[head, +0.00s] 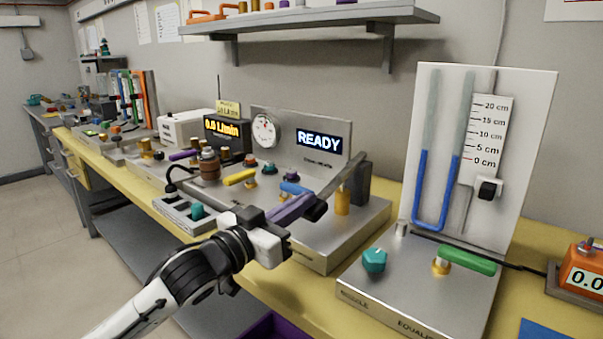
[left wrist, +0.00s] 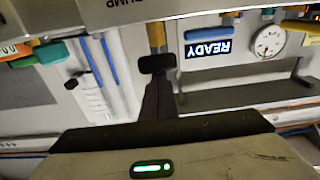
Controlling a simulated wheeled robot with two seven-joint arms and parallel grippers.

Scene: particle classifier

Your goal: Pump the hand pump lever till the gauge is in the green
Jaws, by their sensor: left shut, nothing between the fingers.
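The round white gauge (head: 267,131) stands on the back panel of the metal bench unit, left of the lit READY display (head: 324,142). It also shows upside down in the left wrist view (left wrist: 269,41); its needle reading and any green band are too small to tell. A grey slanted bar (head: 350,180), which looks like the pump lever, rises to the right beside a brass cylinder (head: 342,203). My left gripper (head: 316,209) is shut and empty, with its dark fingertips by the bar's lower end; contact cannot be told. The fingertips also show in the left wrist view (left wrist: 157,64).
A U-tube manometer board (head: 485,150) stands to the right, with a teal knob (head: 374,260) and a green handle (head: 467,261) on its base. Blue and yellow handles sit on the unit behind my gripper. A wall shelf (head: 310,18) hangs above.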

